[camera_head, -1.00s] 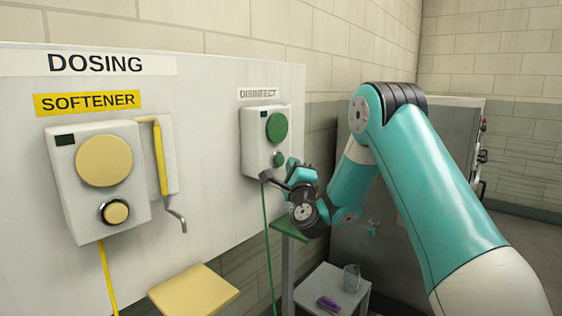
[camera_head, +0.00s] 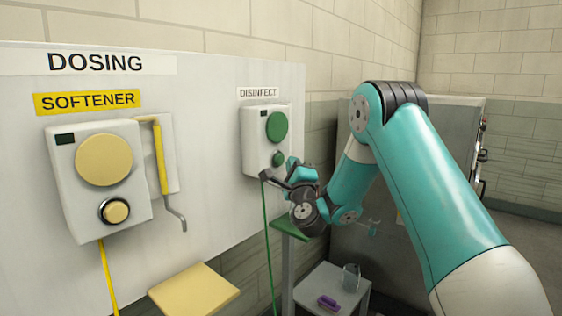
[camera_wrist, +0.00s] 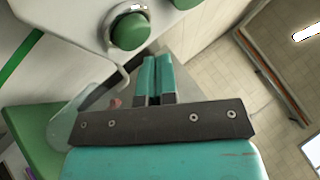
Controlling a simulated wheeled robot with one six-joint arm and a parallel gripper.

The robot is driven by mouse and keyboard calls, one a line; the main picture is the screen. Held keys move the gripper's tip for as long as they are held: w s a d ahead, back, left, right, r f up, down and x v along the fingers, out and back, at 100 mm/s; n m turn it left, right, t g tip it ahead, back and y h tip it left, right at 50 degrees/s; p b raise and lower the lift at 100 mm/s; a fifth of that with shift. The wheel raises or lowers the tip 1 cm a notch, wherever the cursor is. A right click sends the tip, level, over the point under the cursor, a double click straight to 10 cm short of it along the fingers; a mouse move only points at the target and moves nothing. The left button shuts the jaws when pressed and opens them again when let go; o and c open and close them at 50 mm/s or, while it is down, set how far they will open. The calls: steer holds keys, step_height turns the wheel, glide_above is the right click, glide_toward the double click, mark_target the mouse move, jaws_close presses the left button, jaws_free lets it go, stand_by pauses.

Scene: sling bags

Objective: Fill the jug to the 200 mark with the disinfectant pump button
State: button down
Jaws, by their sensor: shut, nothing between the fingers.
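The disinfectant pump (camera_head: 257,146) is a white box on the wall panel, with a large green disc (camera_head: 277,127) above a small green button (camera_head: 278,159). In the wrist view the round green button (camera_wrist: 130,31) shows near the top, with a bent metal spout (camera_wrist: 124,78) below it. My gripper (camera_wrist: 156,58) is shut and empty, its teal fingertips just below and right of the button, with a visible gap.
The yellow softener pump (camera_head: 100,180) and a yellow shelf (camera_head: 195,290) are at left. A low white table (camera_head: 315,283) holds a clear container (camera_head: 351,277) and a purple item (camera_head: 327,303). A grey cabinet (camera_head: 450,140) stands behind my arm.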

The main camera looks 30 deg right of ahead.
stand_by(0.7)
steer(key=shift+w+a+r+p, duration=0.15)
steer(key=shift+w+p, duration=0.25)
steer(key=shift+p, duration=0.25)
steer(key=shift+w+a+p, duration=0.2)
steer(key=shift+w+p, duration=0.25)
steer(key=shift+p, duration=0.25)
stand_by(0.5)
steer(key=shift+f, duration=0.2)
stand_by(3.5)
steer(key=s+b, duration=0.1)
steer(key=b, duration=0.1)
steer(key=shift+s+d+b, duration=0.35)
steer(key=shift+b, duration=0.05)
